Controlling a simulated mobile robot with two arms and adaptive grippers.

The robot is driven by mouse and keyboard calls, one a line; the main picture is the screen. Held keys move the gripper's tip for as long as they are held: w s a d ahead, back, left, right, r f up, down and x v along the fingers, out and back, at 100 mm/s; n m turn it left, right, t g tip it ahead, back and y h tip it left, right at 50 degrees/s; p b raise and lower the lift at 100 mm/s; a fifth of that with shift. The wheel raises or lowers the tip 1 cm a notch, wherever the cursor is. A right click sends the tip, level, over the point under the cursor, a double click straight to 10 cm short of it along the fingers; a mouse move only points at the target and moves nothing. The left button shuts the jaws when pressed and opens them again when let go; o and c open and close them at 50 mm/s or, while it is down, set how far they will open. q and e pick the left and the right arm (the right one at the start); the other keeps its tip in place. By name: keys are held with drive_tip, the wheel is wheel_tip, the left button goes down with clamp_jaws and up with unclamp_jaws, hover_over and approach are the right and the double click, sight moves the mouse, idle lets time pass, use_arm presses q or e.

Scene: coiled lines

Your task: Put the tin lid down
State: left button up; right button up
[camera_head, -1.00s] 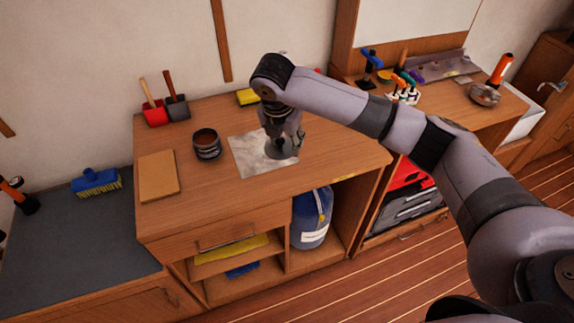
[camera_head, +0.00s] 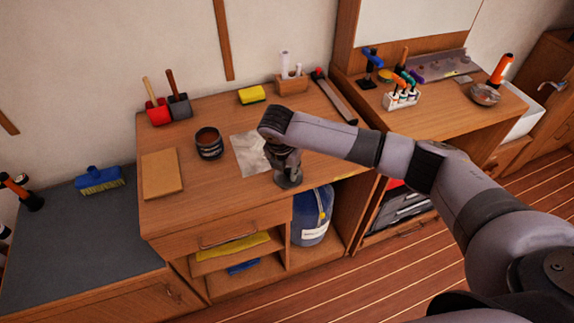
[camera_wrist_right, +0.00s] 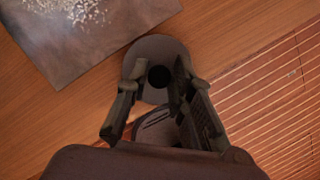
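The tin lid (camera_wrist_right: 150,46) is a round grey disc with a dark round spot at its middle in the right wrist view. My right gripper (camera_wrist_right: 155,80) has a finger on either side of that spot and appears shut on the lid. In the head view the right gripper (camera_head: 288,178) is at the worktop's front edge, right of the pale sheet, with the lid mostly hidden under it. Its height above the wood is hard to tell. An open dark tin (camera_head: 209,144) stands left of the sheet (camera_head: 246,152). My left gripper is out of view.
On the wooden worktop (camera_head: 215,185) are a tan board (camera_head: 162,172), a yellow sponge (camera_head: 252,95), red and grey scoops (camera_head: 158,112), a white-topped holder (camera_head: 291,82) and a long tool (camera_head: 335,96). Bare wood lies between the sheet and the front edge.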

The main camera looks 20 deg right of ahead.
sight(283, 184)
drive_tip(key=shift+o, duration=1.2)
drive_tip(key=shift+w+d+r, duration=0.1)
drive_tip(key=shift+w+d, duration=0.05)
drive_tip(key=o, duration=0.4)
drive_tip(key=shift+r, duration=0.15)
drive_tip(key=shift+o, duration=1.2)
drive_tip(key=shift+w, duration=0.1)
drive_tip(key=b+v, duration=0.1)
drive_tip(key=v, duration=1.1)
